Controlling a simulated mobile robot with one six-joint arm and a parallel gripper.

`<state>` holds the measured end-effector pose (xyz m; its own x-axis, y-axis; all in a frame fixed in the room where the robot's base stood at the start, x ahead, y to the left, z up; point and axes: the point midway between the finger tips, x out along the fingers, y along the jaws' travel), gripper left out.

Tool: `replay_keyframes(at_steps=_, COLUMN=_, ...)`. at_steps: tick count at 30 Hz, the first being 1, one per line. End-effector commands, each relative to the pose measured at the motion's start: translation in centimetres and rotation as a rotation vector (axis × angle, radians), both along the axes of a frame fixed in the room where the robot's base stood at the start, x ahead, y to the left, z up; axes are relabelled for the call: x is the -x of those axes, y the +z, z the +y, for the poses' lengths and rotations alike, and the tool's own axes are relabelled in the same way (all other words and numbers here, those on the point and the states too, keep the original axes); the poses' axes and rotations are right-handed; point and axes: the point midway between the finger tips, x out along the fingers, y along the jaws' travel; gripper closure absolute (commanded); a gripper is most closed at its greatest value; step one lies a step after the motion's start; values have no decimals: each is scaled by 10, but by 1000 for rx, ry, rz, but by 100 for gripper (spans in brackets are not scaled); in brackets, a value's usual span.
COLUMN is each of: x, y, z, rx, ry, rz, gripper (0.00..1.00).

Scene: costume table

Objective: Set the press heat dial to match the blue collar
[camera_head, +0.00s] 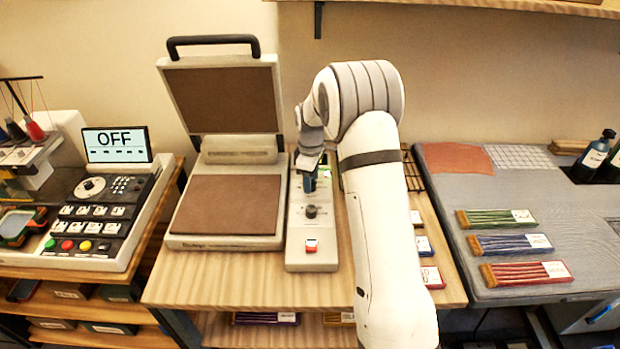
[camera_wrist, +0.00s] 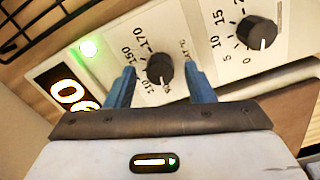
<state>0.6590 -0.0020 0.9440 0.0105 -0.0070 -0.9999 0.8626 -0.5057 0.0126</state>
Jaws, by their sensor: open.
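The heat dial (camera_wrist: 159,68) is a black knob with numbers such as 150 and 170 around it, in the wrist view. My gripper (camera_wrist: 160,70) is open, with one blue finger on each side of this dial. In the head view my gripper (camera_head: 310,184) is above the far part of the press's control box (camera_head: 296,258). A blue fringed strip with a white label, apparently the blue collar (camera_head: 505,244), lies between a green and a red one on the grey mat.
A second black dial (camera_wrist: 257,33) is beside the heat dial, and a lit green lamp (camera_wrist: 89,48) is on the other side. The open heat press (camera_head: 225,205) stands left of the control box. Small cards, including a blue-edged one (camera_head: 424,246), lie right of my arm.

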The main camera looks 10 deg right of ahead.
Motion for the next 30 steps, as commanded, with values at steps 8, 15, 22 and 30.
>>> replay_keyframes(at_steps=8, x=0, y=-6, z=0, rx=0, ry=0, rz=-1, gripper=52)
replay_keyframes(at_steps=15, x=0, y=-5, z=1, rx=0, ry=1, rz=-1, gripper=65)
replay_keyframes(at_steps=22, x=0, y=-5, z=1, rx=0, ry=1, rz=-1, gripper=84)
replay_keyframes(at_steps=30, x=0, y=-5, z=1, rx=0, ry=-2, rz=-2, gripper=96)
